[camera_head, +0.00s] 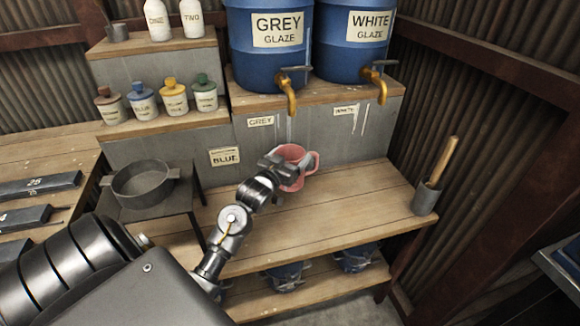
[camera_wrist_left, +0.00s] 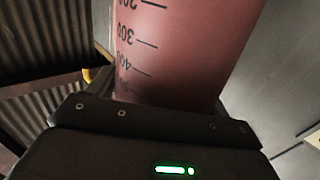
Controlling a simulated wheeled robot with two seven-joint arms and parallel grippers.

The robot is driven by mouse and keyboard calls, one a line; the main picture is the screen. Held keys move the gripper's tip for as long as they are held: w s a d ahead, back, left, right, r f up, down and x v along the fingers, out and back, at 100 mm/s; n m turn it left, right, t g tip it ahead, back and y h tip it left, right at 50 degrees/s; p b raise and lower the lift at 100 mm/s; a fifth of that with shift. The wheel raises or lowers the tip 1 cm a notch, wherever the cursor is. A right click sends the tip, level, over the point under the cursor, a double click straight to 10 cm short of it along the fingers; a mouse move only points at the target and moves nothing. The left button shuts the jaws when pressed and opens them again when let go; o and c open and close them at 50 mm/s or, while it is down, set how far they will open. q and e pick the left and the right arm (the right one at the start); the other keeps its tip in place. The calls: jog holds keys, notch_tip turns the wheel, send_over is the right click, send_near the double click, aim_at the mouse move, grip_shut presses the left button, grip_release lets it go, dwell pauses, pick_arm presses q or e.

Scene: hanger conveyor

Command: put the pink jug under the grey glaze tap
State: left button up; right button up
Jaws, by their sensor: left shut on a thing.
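The pink jug (camera_head: 291,168) is at the left gripper (camera_head: 277,166), near the grey block below the grey glaze tap (camera_head: 289,92). My left gripper is shut on the jug; its fingers hide part of the jug's left side. In the left wrist view the jug (camera_wrist_left: 185,45) fills the upper middle, with dark measuring marks on its side. I cannot tell whether its base touches the bench (camera_head: 345,200). The brass tap is on the blue drum labelled grey glaze (camera_head: 272,45). My right gripper is not in view.
A white glaze drum (camera_head: 355,40) with its own brass tap (camera_head: 375,82) stands to the right. A grey pot (camera_head: 140,185) is on a small stand at left. A holder with a wooden handle (camera_head: 425,198) is at the bench's right end. The bench middle is clear.

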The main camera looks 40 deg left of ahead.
pick_arm(q)
jog(key=shift+w+a+f, duration=0.2)
jog(key=shift+a+f, duration=0.05)
jog(key=shift+f, duration=0.25)
jog(key=shift+w+a+f, duration=0.2)
jog(key=shift+f, duration=0.3)
notch_tip(320, 180, down, 3)
jog(key=shift+w+f, duration=0.1)
jog(key=shift+f, duration=0.1)
jog(key=o, duration=1.5)
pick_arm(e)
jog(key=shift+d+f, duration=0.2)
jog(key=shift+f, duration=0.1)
